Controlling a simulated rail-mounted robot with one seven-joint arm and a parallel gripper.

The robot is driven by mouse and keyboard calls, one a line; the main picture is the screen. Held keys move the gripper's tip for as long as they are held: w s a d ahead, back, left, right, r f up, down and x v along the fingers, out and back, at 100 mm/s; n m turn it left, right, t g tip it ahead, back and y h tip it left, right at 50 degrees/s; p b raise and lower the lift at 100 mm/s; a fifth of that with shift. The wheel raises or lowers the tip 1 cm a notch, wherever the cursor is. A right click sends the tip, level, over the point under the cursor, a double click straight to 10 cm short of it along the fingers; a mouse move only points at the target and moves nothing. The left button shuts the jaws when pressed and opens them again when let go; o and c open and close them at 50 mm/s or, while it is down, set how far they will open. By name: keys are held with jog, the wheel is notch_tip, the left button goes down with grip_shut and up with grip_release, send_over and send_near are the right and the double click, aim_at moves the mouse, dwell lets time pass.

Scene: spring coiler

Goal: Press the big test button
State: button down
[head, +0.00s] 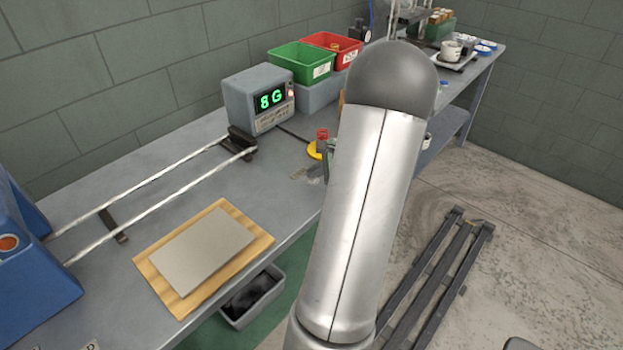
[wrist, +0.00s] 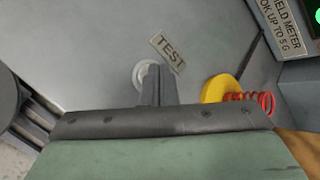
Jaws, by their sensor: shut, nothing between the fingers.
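In the wrist view, a pale round ring (wrist: 140,76) lies on the grey bench top beside a tag reading TEST (wrist: 167,52). The ring looks like the rim of the test button; its middle is hidden behind my fingers. My gripper (wrist: 158,72) is shut with nothing in it, its fingertips over the ring's right part. I cannot tell whether the tips touch the button or how far it is pressed. In the head view my arm hides the button and most of my gripper.
A yellow base with a red spring (wrist: 264,101) stands close right of my fingers. A field meter (head: 258,98) shows 8 G in green. Green (head: 302,62) and red (head: 332,47) bins stand behind. A grey plate on a wooden board (head: 262,240) lies at the bench's front.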

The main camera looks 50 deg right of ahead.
aim_at(315, 180)
jog(key=shift+f, duration=0.2)
jog(key=shift+r, duration=0.15)
dwell(0.3)
jog(key=shift+r+p, duration=0.3)
jog(key=shift+r, duration=0.35)
jog(key=shift+r+p, duration=1.7)
jog(key=shift+r, duration=0.9)
jog(key=shift+f, duration=0.1)
